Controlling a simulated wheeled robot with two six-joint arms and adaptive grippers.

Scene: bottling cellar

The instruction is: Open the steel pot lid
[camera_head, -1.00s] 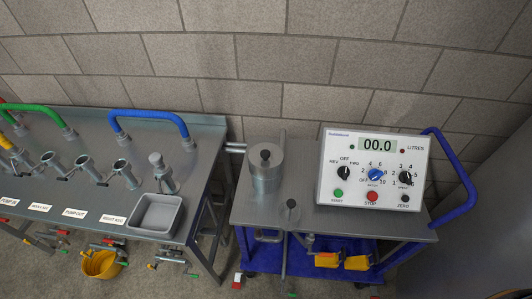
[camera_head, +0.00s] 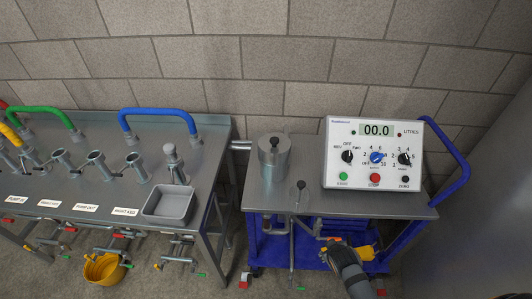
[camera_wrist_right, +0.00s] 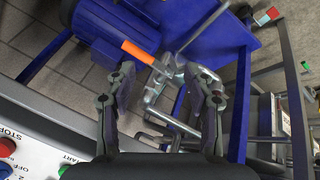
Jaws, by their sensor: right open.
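The steel pot (camera_head: 272,178) stands on the steel cart at the left of the control box. Its lid, with a dark knob (camera_head: 274,142), sits on top of the pot and looks closed. My right gripper (camera_head: 328,243) is low at the cart's front edge, to the right of and below the pot. In the right wrist view my right gripper (camera_wrist_right: 160,95) is open, with nothing between its fingers; pipework and an orange handle (camera_wrist_right: 138,51) show beyond them. The pot is not in the right wrist view. My left gripper is not in view.
The control box (camera_head: 374,155) with display and knobs stands right of the pot. A short black-knobbed lever (camera_head: 300,185) rises in front of it. The cart top (camera_head: 335,203) is bare along its front. A blue rail (camera_head: 448,150) bounds the right; a bench with a grey tray (camera_head: 168,204) stands left.

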